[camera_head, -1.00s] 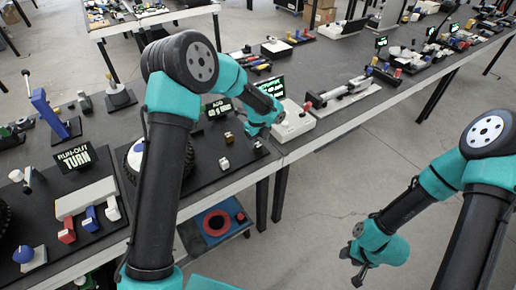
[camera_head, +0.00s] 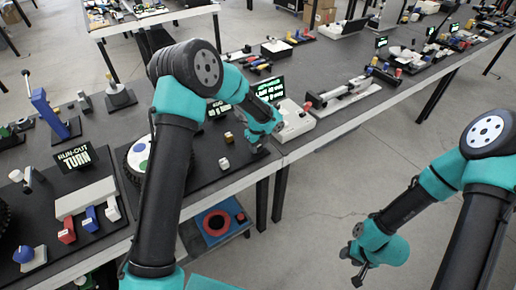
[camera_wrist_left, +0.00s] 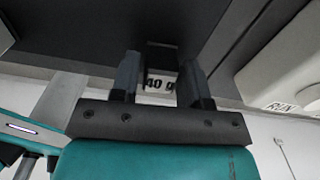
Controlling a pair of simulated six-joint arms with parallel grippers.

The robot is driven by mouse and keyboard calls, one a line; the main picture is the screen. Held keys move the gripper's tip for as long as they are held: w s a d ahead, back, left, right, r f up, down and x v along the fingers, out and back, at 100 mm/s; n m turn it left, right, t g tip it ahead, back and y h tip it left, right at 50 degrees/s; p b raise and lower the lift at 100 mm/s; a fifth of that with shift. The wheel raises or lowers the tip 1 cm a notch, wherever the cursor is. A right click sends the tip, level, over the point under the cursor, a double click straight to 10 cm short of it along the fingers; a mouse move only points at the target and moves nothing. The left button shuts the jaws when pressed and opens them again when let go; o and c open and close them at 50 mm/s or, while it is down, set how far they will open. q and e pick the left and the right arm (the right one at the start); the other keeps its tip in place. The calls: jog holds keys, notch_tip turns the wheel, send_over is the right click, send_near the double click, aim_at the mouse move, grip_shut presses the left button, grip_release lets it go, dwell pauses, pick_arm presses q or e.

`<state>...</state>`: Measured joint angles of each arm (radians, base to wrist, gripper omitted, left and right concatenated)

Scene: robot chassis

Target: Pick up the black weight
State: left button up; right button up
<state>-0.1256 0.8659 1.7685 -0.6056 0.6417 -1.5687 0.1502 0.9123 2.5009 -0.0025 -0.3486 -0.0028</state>
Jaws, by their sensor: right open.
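The black weight (camera_wrist_left: 163,60), a small dark block with a white "40 g" label, is between the two fingers of my left gripper (camera_wrist_left: 161,84) in the left wrist view. One finger stands on each side of it; I cannot tell whether they touch it. In the head view my left gripper (camera_head: 258,147) is low at the right front corner of the dark bench top, and it mostly hides the weight. My right gripper (camera_head: 358,270) is open and empty over the floor, away from the benches.
A white block (camera_head: 224,164) and a brass-coloured piece (camera_head: 229,137) stand left of my left gripper. A white device (camera_head: 294,122) and a lit green-text sign (camera_head: 268,88) are close behind and to the right. A blue tray with a red ring (camera_head: 217,223) sits below the bench.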

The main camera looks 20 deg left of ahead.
pick_arm(q)
jog(key=c, duration=0.6)
jog(key=shift+r, duration=0.15)
jog(key=shift+r, duration=1.6)
jog(key=s+d, duration=0.2)
jog(key=s, duration=0.5)
jog(key=s+d+r, duration=0.1)
jog(key=s+d, duration=0.1)
jog(key=s, duration=0.6)
jog(key=shift+s+d+r, duration=0.2)
jog(key=shift+r, duration=0.05)
